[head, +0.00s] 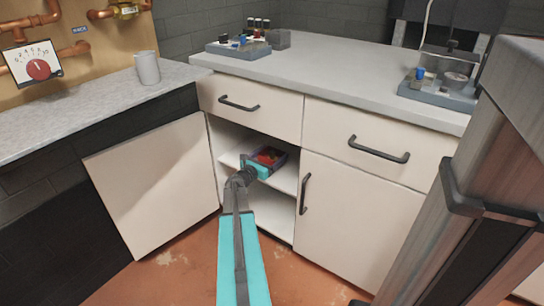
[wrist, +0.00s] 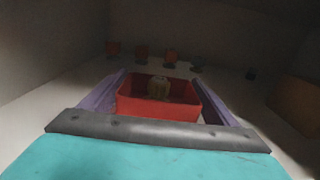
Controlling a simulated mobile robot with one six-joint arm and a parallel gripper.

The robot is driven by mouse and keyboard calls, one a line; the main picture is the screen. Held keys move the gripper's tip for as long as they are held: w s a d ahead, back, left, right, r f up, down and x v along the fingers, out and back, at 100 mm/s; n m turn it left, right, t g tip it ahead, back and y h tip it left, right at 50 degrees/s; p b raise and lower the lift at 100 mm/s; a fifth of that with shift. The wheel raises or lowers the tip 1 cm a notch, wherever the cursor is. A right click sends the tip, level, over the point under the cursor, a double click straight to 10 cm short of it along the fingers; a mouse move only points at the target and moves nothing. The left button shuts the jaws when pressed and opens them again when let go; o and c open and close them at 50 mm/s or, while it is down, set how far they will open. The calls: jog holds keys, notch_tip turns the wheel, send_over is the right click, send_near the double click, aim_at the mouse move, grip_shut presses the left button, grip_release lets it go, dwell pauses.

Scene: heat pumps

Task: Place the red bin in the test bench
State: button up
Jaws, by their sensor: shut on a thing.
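My gripper (head: 263,165) reaches into the open cabinet (head: 228,140), at its middle shelf. Its purple fingers are shut on the red bin (head: 268,155), one on each side. In the wrist view the bin (wrist: 130,104) sits between the fingers of my gripper (wrist: 158,82), upright, with a brass-coloured piece (wrist: 158,87) inside. I cannot tell whether the bin touches the shelf. No test bench can be named with certainty; a board with copper pipes and a gauge (head: 37,68) stands at the far left.
The cabinet door (head: 155,185) stands open to the left. Several small objects (wrist: 142,54) are at the back of the shelf. The countertop (head: 330,72) carries two grey trays, (head: 238,46) and (head: 437,94), with a clear middle. A grey mug (head: 147,68) stands on the left counter.

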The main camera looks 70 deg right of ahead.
jog(key=o, duration=1.3)
jog(key=shift+f, duration=0.1)
jog(key=shift+c, duration=0.2)
jog(key=shift+a, duration=0.2)
jog(key=p+v, duration=0.3)
jog(key=v, duration=0.8)
jog(key=shift+a, duration=0.3)
jog(key=shift+w, duration=0.15)
